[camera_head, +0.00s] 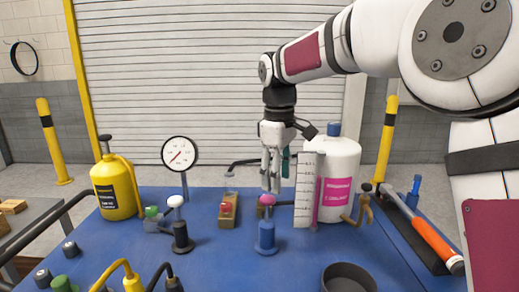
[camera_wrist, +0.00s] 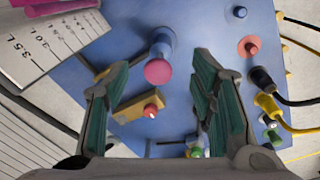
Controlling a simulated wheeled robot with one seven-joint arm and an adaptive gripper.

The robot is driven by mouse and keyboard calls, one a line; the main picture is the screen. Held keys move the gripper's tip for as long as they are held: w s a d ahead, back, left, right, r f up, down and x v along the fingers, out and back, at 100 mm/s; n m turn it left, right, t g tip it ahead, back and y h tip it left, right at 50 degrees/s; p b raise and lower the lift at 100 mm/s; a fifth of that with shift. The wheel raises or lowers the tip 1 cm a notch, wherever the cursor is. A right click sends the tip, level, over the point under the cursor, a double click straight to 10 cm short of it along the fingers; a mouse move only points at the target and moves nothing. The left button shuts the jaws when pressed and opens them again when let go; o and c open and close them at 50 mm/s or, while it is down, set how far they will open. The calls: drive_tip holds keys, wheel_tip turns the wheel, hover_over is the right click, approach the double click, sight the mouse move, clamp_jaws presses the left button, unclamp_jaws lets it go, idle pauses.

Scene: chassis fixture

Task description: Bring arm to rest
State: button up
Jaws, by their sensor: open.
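My gripper (camera_head: 271,165) hangs pointing down above the blue table (camera_head: 220,262), toward its back edge. In the wrist view my gripper (camera_wrist: 160,95) has its two green-padded fingers wide apart, with nothing held between them. Below it stands a blue post with a pink knob (camera_head: 267,200); the pink knob (camera_wrist: 158,72) also shows between and beyond the fingers in the wrist view. My gripper is above the knob, and the frames do not clearly show how large the gap is. My arm reaches in from the right, bent down at the wrist.
A white jug with a pink label (camera_head: 337,180) and a graduated scale (camera_head: 305,190) stand close right of my gripper. A yellow bottle (camera_head: 115,190), a pressure gauge (camera_head: 180,153) and a white-knobbed post (camera_head: 178,225) stand left. An orange-handled tool (camera_head: 432,238) lies right.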

drive_tip(key=s+d+r+m+t+p, duration=0.1)
drive_tip(key=s+d+r+m, duration=0.3)
drive_tip(key=s, duration=0.5)
drive_tip(key=s+d+r+m+t+p, duration=0.1)
drive_tip(key=s+d+r+m+p, duration=0.15)
drive_tip(key=s+d, duration=0.5)
drive_tip(key=s+d+f+m, duration=0.1)
drive_tip(key=s+f+m, duration=0.1)
drive_tip(key=s, duration=0.7)
drive_tip(key=s+d+f+m+t+p, duration=0.1)
drive_tip(key=s+d+f+m, duration=0.1)
drive_tip(key=s, duration=0.8)
drive_tip(key=shift+s+d+m+t, duration=0.15)
drive_tip(key=shift+m+t, duration=0.15)
drive_tip(key=shift+m, duration=0.25)
